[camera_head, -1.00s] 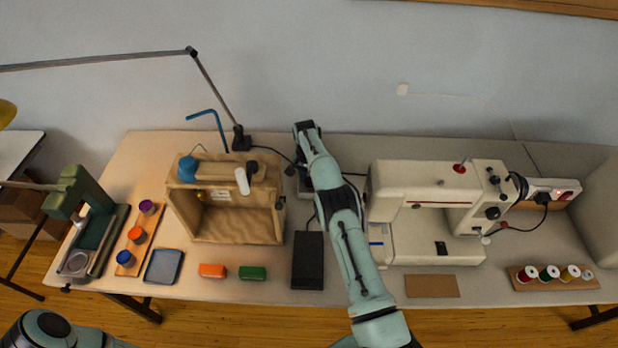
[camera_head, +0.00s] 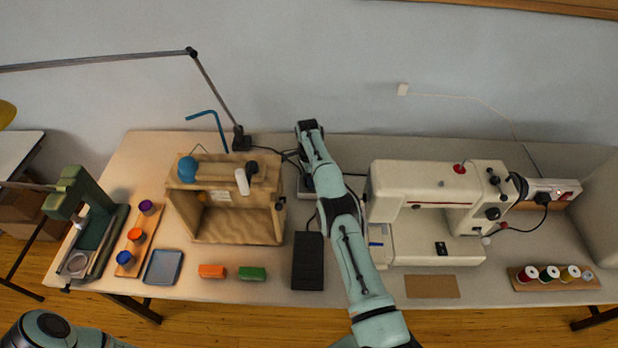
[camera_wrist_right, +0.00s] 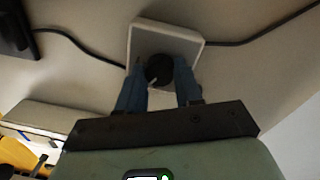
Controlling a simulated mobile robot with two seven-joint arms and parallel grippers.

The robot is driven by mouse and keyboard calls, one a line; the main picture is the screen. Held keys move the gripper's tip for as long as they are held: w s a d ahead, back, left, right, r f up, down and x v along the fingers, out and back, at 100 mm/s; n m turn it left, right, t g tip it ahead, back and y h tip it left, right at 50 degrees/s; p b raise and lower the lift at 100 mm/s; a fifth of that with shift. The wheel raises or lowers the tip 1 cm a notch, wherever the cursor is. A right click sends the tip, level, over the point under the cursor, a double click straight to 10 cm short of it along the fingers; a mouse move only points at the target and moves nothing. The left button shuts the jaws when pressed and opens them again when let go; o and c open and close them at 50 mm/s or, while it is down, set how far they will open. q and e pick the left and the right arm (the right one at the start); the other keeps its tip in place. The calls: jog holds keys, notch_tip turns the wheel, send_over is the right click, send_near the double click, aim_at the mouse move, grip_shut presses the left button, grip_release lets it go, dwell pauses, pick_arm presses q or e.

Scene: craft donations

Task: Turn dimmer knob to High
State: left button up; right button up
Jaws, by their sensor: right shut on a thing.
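The dimmer is a pale square box with a dark round knob (camera_wrist_right: 159,69), seen in the right wrist view. A light mark on the knob points to the lower left there. The blue fingers of my right gripper (camera_wrist_right: 160,82) are shut on the knob, one on each side. No High label is readable. In the head view the dimmer box (camera_head: 303,190) is mostly hidden by my right arm. My left gripper is out of view.
A black pedal (camera_head: 308,262) lies in front of the dimmer. A wooden box (camera_head: 235,228) stands to the left and a white sewing machine (camera_head: 425,195) to the right. Dark cables run to the dimmer, and a desk lamp base (camera_head: 241,140) stands behind it.

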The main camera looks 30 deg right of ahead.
dwell(0.6)
jog(key=o, duration=1)
jog(key=shift+s, duration=0.1)
jog(key=shift+o, duration=0.2)
